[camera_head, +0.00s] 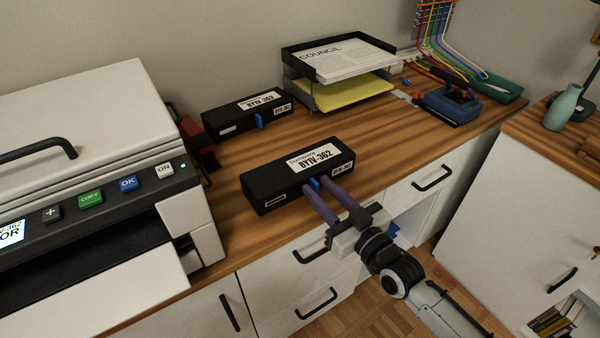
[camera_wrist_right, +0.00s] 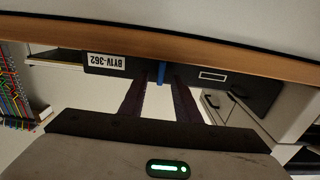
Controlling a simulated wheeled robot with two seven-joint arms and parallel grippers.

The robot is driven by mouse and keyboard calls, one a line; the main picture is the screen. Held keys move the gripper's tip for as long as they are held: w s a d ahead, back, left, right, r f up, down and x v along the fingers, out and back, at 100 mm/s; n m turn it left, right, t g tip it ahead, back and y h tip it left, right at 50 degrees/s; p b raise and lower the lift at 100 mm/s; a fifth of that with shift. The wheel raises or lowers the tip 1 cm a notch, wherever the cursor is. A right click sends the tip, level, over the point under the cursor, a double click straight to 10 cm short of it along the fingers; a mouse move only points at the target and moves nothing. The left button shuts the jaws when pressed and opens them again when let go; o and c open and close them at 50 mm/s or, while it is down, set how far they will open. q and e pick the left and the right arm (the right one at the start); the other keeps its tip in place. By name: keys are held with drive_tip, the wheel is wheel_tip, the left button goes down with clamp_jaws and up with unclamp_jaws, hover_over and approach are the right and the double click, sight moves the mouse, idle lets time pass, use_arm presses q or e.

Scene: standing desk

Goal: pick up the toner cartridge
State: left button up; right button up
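A black toner cartridge (camera_head: 275,184), a long box labelled BYTV-362 with a blue tab (camera_head: 314,184) on its front, sits on the wooden desktop near the front edge. My right gripper (camera_head: 318,186) reaches it from the front, its two purple-grey fingers apart. In the right wrist view, the cartridge (camera_wrist_right: 204,88) shows upside down, and the blue tab (camera_wrist_right: 161,72) stands between the open fingertips (camera_wrist_right: 159,77), with gaps on both sides. A similar black cartridge (camera_head: 232,120) lies farther back against the wall. My left gripper is not in view.
A printer (camera_head: 100,110) stands close at left. A red and black item (camera_head: 198,145) sits beside the printer. The desktop right of the near cartridge is clear. Drawers (camera_head: 300,285) lie below.

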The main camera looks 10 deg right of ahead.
drive_tip(key=shift+w+a, duration=0.1)
drive_tip(key=shift+w, duration=0.15)
clamp_jaws()
idle(1.2)
drive_tip(key=shift+r, duration=0.15)
